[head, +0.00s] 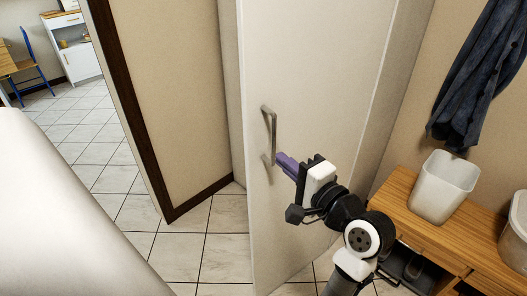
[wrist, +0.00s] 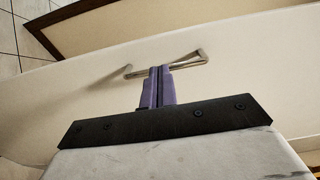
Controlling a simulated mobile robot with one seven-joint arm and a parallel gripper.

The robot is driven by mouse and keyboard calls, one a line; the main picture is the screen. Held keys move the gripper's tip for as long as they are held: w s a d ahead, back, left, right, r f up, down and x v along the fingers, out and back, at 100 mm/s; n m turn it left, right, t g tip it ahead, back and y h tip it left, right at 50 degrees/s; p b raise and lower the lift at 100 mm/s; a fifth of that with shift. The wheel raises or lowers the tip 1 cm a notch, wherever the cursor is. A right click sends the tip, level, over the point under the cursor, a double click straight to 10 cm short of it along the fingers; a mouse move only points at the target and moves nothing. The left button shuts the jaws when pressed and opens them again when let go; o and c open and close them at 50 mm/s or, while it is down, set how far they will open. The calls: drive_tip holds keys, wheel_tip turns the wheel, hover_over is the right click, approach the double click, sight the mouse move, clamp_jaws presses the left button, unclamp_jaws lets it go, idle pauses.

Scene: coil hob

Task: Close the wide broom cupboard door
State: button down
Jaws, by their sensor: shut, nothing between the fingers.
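The wide broom cupboard door (head: 310,90) is a tall white panel in the middle of the head view. It stands open, swung out from the cupboard. A grey metal bar handle (head: 270,135) is fixed upright near its left edge. My gripper (head: 281,160), with purple fingers, is shut and empty, close to the handle on its right side. In the wrist view the shut fingertips (wrist: 161,70) overlap the handle (wrist: 190,62) in the picture, near the door face (wrist: 230,90). I cannot tell whether they touch it.
A wooden bench (head: 405,205) with a white bin (head: 443,187) stands at the right, below a hanging dark coat (head: 482,75). A brown-edged wall (head: 165,90) stands left of the door. Tiled floor (head: 215,245) is clear beside the door's lower left.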

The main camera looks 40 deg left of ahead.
sight(255, 137)
drive_tip(key=p+x, duration=0.1)
drive_tip(key=x, duration=0.7)
drive_tip(key=shift+p, duration=0.35)
drive_tip(key=shift+a, duration=0.15)
